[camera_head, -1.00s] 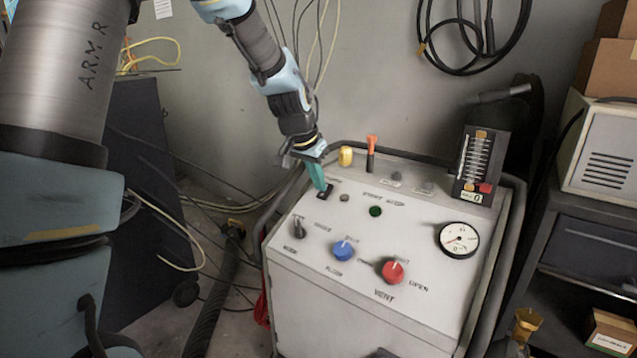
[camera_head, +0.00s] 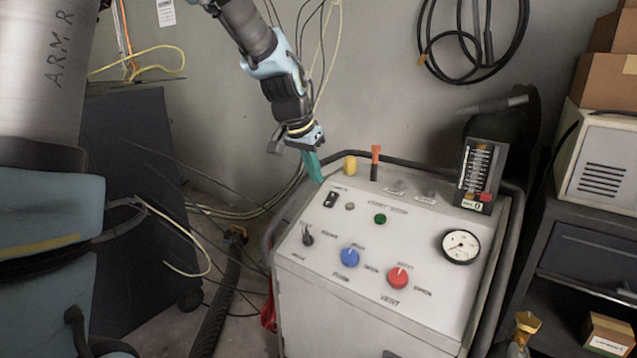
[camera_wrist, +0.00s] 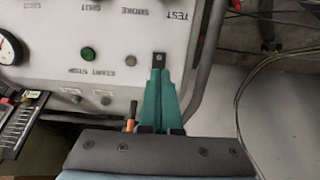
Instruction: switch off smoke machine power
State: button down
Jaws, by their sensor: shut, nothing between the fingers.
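The smoke machine (camera_head: 330,300) is a pale box with a sloped control panel. A small black rocker switch (camera_head: 330,199) sits at the panel's upper left; its lettering is too small to read in the head view. My gripper (camera_head: 317,180) has teal fingers, shut and empty, just behind and above that switch, apart from it in the head view. In the wrist view the shut fingertips (camera_wrist: 161,74) overlap the near end of the black switch (camera_wrist: 158,59). A green button (camera_head: 380,218) and a small grey one (camera_head: 350,206) sit to its right.
The panel also has a black knob (camera_head: 307,236), a blue knob (camera_head: 349,257), a red knob (camera_head: 398,277) and a gauge (camera_head: 460,247). A yellow cap (camera_head: 350,166) and an orange-tipped lever (camera_head: 375,162) stand at the back edge near my gripper. A rail runs around the machine.

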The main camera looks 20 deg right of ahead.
jog(key=a+b+v, duration=0.1)
jog(key=v, duration=0.5)
jog(key=shift+s+a, duration=0.25)
jog(key=shift+s, duration=0.15)
jog(key=a+f+n+y, duration=0.1)
jog(key=a+f+n, duration=0.25)
jog(key=a, duration=0.55)
jog(key=a+f+n+y, duration=0.2)
jog(key=a+f+n, duration=0.15)
jog(key=a, duration=0.65)
jog(key=s+a+f+n, duration=0.2)
jog(key=s+a, duration=0.2)
jog(key=a, duration=0.2)
jog(key=s+a+f+n+y+p, duration=0.1)
jog(key=s+a+f+n, duration=0.1)
jog(key=a, duration=0.4)
jog(key=shift+s+a+f+g, duration=0.35)
jog(key=shift+s+f, duration=0.2)
jog(key=shift+s, duration=0.45)
